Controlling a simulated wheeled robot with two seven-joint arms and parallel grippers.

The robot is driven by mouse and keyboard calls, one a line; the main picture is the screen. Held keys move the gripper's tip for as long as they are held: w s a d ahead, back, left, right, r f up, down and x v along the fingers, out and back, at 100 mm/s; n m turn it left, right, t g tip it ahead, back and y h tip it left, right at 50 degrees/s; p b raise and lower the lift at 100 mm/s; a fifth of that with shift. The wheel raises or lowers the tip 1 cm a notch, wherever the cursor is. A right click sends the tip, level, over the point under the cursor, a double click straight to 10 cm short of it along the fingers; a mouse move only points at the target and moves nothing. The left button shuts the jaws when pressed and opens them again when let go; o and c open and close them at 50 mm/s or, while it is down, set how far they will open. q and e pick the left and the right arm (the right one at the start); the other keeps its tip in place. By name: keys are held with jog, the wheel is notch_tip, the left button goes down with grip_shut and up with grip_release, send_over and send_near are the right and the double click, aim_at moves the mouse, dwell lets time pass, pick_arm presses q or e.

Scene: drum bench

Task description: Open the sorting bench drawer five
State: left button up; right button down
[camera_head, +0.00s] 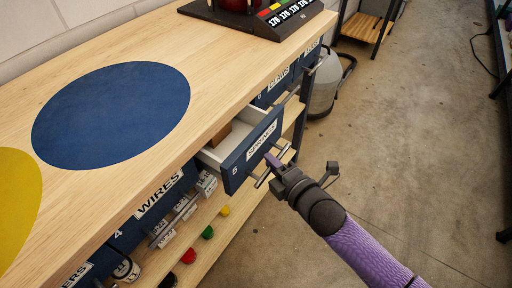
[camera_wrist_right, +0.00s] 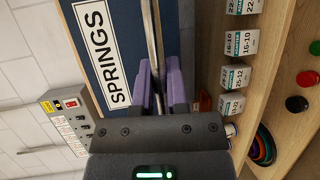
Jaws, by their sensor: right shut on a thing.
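Drawer five (camera_head: 251,150) has a blue front with the number 5 and a SPRINGS label. It stands partly out from the bench (camera_head: 115,189), and its white side and a brown thing inside show in the head view. My right gripper (camera_head: 272,168) is at the drawer front, shut on the bar handle (camera_head: 264,177). In the right wrist view the purple fingers (camera_wrist_right: 159,85) close around the metal handle (camera_wrist_right: 153,35), beside the SPRINGS label (camera_wrist_right: 97,50). My left gripper is not in view.
The WIRES drawer (camera_head: 158,197) to the left looks shut. Small boxes (camera_head: 206,184) and coloured round things (camera_head: 189,256) sit on the shelf below. A grey bin-like object (camera_head: 325,85) stands on the floor beyond the bench. The floor (camera_head: 400,150) to the right is clear.

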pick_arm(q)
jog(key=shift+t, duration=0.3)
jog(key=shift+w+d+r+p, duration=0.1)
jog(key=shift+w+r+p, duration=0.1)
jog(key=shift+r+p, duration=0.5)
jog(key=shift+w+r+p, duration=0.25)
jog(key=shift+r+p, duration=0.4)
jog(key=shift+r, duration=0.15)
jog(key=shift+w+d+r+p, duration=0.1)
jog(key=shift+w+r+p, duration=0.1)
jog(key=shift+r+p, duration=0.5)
pick_arm(e)
jog(key=s+d, duration=0.9)
jog(key=d, duration=0.3)
jog(key=shift+d, duration=0.15)
jog(key=c, duration=0.7)
grip_release()
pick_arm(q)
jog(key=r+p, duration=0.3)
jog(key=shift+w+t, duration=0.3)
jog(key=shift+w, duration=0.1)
pick_arm(e)
jog(key=shift+o, duration=0.2)
jog(key=v, duration=1)
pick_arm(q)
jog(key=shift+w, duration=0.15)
pick_arm(e)
jog(key=shift+d, duration=0.1)
